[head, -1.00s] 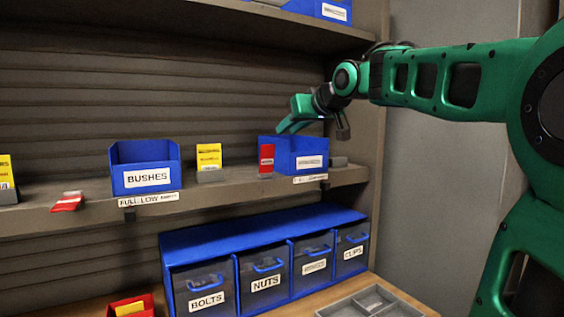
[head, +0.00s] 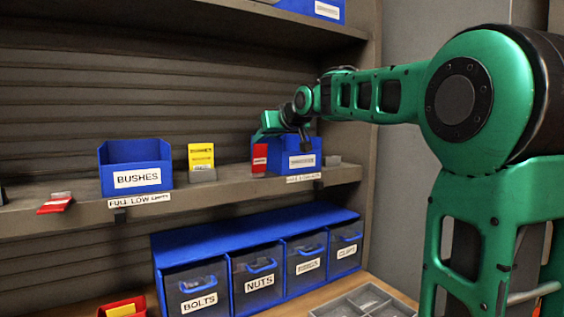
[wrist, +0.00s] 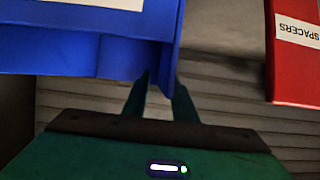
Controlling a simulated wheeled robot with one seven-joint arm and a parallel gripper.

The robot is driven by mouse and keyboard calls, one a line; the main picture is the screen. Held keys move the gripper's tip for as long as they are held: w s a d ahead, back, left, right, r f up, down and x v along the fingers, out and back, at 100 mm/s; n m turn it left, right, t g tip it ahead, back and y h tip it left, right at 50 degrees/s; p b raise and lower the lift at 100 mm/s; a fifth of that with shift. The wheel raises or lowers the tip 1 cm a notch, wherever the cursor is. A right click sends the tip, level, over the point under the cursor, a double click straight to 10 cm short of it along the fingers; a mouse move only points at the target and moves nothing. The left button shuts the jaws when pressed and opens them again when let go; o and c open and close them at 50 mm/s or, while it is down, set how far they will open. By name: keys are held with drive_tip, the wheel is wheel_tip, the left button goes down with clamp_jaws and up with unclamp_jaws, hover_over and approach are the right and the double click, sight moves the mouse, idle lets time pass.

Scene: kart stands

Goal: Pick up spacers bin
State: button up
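A blue bin (head: 285,153) with a white label stands on the middle shelf, right of a red card (head: 260,158). The bin's label is too blurred to read in the head view. In the wrist view a red card (wrist: 288,80) has a label reading SPACERS, beside a blue bin (wrist: 85,55). My gripper (head: 292,138) is at the bin's top, partly hiding it. In the wrist view the fingers of my gripper (wrist: 161,85) are apart, with the end of a blue wall between them. Whether they touch the wall I cannot tell.
The BUSHES bin (head: 137,168) stands further left, with a yellow card (head: 201,160) between. A red card (head: 56,203) lies at the shelf edge. Below are blue drawers (head: 255,230) and a grey divided tray (head: 362,302). The upper shelf (head: 230,15) is overhead.

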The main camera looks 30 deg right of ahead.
drive_tip(key=shift+w+f, duration=0.1)
drive_tip(key=shift+w, duration=0.15)
clamp_jaws()
idle(1.3)
